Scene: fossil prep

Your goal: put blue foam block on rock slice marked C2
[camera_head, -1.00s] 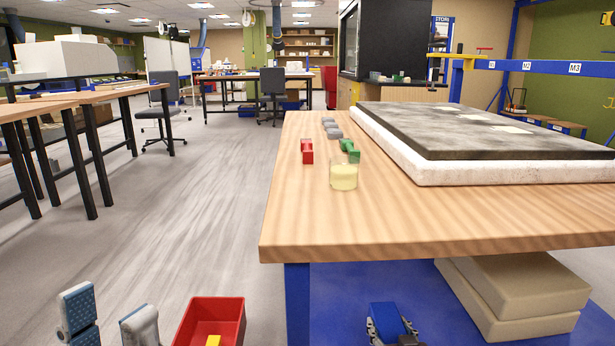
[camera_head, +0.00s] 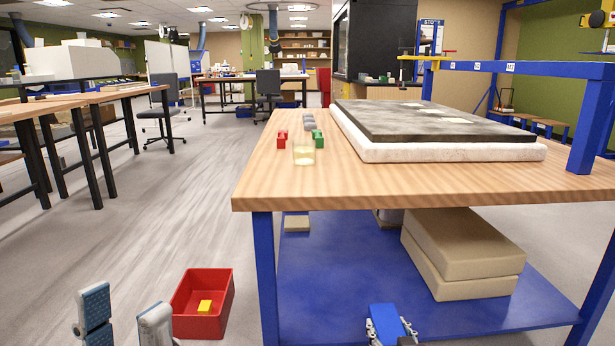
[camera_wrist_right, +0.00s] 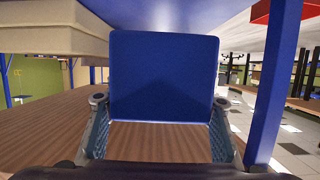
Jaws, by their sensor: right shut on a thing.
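The blue foam block (camera_head: 384,318) is at the bottom of the head view, held by my right gripper (camera_head: 390,332). In the right wrist view the block (camera_wrist_right: 163,75) sits between the two fingers of the gripper (camera_wrist_right: 163,112). A dark rock slab (camera_head: 430,122) lies on a thick white base (camera_head: 450,152) on the wooden table. Pale label patches lie on the slab; their marks are too small to read, so I cannot tell which is C2. My left gripper (camera_head: 124,302) is open and empty at the lower left, beside a red bin.
The wooden table (camera_head: 350,185) has blue legs and a blue lower shelf (camera_head: 345,270) with beige blocks (camera_head: 465,245).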

